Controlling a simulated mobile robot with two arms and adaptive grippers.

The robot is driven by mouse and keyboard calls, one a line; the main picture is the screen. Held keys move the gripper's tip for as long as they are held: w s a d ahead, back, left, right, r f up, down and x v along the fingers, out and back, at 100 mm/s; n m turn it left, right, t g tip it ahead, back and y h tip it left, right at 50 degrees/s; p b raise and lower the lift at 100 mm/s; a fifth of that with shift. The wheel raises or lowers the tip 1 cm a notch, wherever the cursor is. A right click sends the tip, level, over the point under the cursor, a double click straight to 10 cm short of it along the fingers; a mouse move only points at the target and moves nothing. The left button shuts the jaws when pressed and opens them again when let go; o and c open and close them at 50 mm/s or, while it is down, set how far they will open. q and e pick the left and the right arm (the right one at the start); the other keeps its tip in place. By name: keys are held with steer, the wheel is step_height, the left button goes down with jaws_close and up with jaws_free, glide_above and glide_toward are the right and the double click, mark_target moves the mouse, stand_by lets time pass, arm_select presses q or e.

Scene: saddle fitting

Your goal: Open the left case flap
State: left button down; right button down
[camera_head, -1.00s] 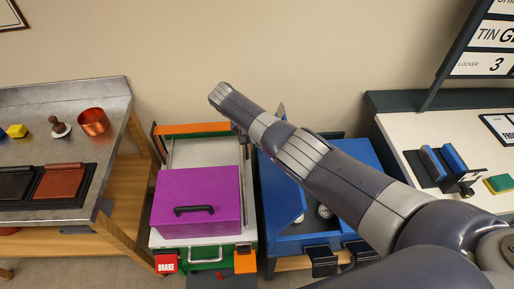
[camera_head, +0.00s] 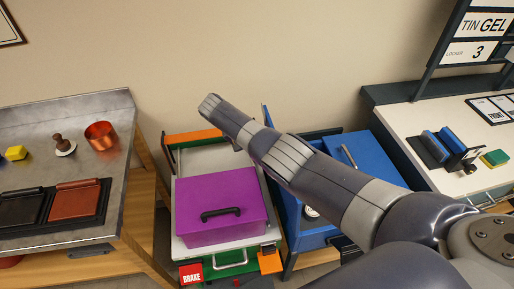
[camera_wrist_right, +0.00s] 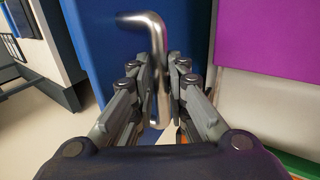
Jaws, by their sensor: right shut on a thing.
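The blue case (camera_head: 312,240) stands right of the purple box, partly hidden by my right arm. Its left flap (camera_head: 267,116) shows as a narrow upright blue strip behind my forearm. The right flap (camera_head: 365,152) lies flat with a bar handle on it. In the right wrist view, my right gripper (camera_wrist_right: 163,95) is shut around a bent metal handle (camera_wrist_right: 157,35) beside the blue flap panel (camera_wrist_right: 95,45). In the head view the right gripper's fingers are hidden behind my arm. My left gripper is not in view.
A purple box (camera_head: 218,200) with a black handle sits on a cart just left of the case. A steel bench (camera_head: 60,105) with a copper cup (camera_head: 101,135) is at left. A white counter (camera_head: 425,110) with stamps is at right.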

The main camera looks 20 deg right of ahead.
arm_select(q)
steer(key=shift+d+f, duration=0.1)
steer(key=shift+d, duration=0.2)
arm_select(e)
steer(key=shift+s+d+f, duration=0.15)
steer(key=shift+s+f, duration=0.2)
steer(key=shift+f, duration=0.2)
steer(key=c, duration=1.6)
jaws_free()
steer(key=shift+d, duration=0.15)
steer(key=shift+o, duration=0.2)
steer(key=shift+w+d+f, duration=0.1)
steer(key=shift+w+d, duration=0.1)
steer(key=shift+w, duration=0.15)
steer(key=shift+a+r, duration=0.25)
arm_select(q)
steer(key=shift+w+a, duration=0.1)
arm_select(e)
steer(key=v, duration=1.1)
steer(key=shift+w+r, duration=0.15)
